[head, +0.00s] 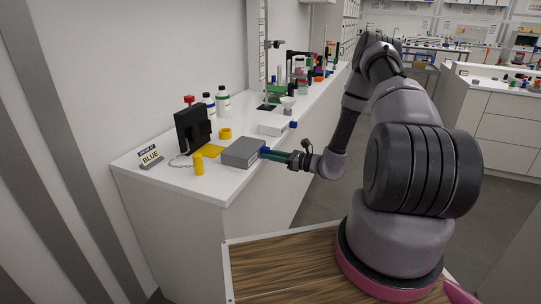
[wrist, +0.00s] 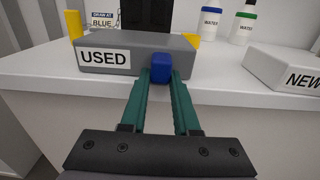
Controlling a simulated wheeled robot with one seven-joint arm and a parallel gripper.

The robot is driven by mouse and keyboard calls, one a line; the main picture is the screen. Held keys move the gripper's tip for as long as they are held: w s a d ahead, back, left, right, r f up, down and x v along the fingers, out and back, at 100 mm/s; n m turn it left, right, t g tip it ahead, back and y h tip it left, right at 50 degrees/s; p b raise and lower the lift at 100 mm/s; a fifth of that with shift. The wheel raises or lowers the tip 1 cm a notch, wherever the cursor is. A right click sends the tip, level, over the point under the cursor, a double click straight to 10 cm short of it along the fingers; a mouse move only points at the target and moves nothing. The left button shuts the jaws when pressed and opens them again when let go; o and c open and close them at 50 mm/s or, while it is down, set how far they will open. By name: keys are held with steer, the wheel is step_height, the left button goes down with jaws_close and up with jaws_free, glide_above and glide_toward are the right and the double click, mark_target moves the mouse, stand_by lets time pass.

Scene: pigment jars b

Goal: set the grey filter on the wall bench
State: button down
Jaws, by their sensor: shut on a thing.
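The grey filter is a flat grey box (head: 241,153) with a blue knob on its right end. In the wrist view the grey filter (wrist: 120,62) shows a white label reading USED. It is over the wall bench (head: 215,180), close to the front edge, and looks level. I cannot tell whether its underside touches the bench top. My gripper (head: 267,153) has green fingers reaching in from the right. In the wrist view my gripper (wrist: 160,78) is shut on the filter's blue knob.
A white box (wrist: 286,68) labelled NEW stands to the right. A black stand (head: 192,128), a yellow pad (head: 211,151), a yellow cylinder (head: 198,165), a yellow ring (head: 225,133) and a sign reading BLUE (head: 150,156) are close by. White bottles (head: 222,103) stand behind.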

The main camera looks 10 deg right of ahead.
steer(key=c, duration=0.7)
jaws_free()
steer(key=shift+o, duration=0.2)
steer(key=v, duration=1.2)
steer(key=s+a+r+n+g+h, duration=0.1)
steer(key=s+a+r+n+g, duration=0.25)
steer(key=r, duration=0.45)
steer(key=s+a+r+n+g+h, duration=0.1)
steer(key=s+a+r+n+g, duration=0.15)
steer(key=r+n, duration=0.35)
steer(key=s+a+r+n+g+h, duration=0.15)
steer(key=r+n+g, duration=0.25)
steer(key=r, duration=0.5)
steer(key=s+d+r+n+t+h, duration=0.2)
steer(key=s+r+n+t+h, duration=0.4)
steer(key=s+r, duration=1)
step_height(320, 180, up, 3)
steer(key=n+h, duration=0.1)
steer(key=h, duration=0.2)
steer(key=shift+s+f+t, duration=0.25)
steer(key=shift+s+t, duration=0.05)
steer(key=shift+s, duration=0.05)
